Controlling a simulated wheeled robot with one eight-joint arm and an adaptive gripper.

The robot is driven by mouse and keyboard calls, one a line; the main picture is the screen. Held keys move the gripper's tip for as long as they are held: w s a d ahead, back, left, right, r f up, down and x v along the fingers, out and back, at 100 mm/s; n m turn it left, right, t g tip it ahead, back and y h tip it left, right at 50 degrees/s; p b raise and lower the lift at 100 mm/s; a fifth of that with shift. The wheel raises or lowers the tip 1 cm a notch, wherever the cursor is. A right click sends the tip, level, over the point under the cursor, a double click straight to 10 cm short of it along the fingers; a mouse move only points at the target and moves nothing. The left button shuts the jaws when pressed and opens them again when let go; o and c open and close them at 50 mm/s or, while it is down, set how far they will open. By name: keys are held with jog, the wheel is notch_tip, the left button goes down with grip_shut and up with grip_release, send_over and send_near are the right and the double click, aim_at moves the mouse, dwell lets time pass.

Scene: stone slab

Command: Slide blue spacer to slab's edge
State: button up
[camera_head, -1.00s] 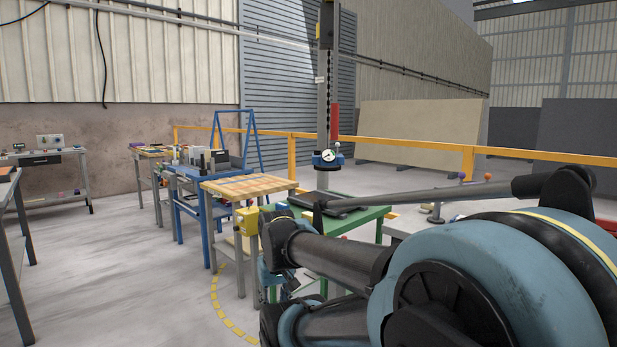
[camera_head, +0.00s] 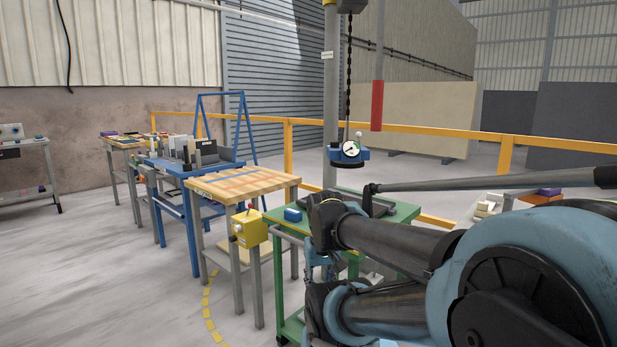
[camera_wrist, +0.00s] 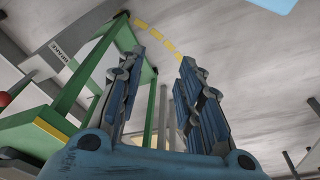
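A small blue block (camera_head: 292,214), which looks like the spacer, sits at the left corner of the green table (camera_head: 404,214). A dark slab (camera_head: 376,207) lies on that table, partly hidden behind my arm. I cannot tell whether the block touches the slab. My gripper (camera_wrist: 163,57) is open and empty in the wrist view, its two fingers apart. It points at the floor and the green table frame, which shows at the left. In the head view my arm hides most of the gripper. The block is not seen in the wrist view.
A wooden-topped table (camera_head: 240,183) with a yellow control box (camera_head: 249,228) stands left of the green table. A yellow rail (camera_head: 430,138) runs behind. Open floor (camera_head: 110,270) lies at the left.

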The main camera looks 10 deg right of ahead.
jog(key=shift+w, duration=0.3)
jog(key=shift+o, duration=0.6)
jog(key=shift+a, duration=0.1)
jog(key=o, duration=0.4)
jog(key=shift+s+r, duration=0.2)
jog(key=shift+o, duration=0.7)
jog(key=w+r+n, duration=0.1)
jog(key=w+r, duration=0.6)
jog(key=shift+w+a+r+n+y, duration=0.15)
jog(key=shift+w+r+n+y, duration=0.15)
jog(key=shift+r+n, duration=0.1)
notch_tip(320, 180, up, 11)
jog(key=n+t+y, duration=0.1)
jog(key=n+y, duration=0.1)
jog(key=n, duration=0.3)
send_over(293, 211)
jog(key=s+d, duration=0.4)
jog(key=s, duration=0.1)
jog(key=x, duration=1.6)
jog(key=shift+w+a+f, duration=0.15)
jog(key=shift+w+f, duration=0.05)
jog(key=shift+w, duration=0.3)
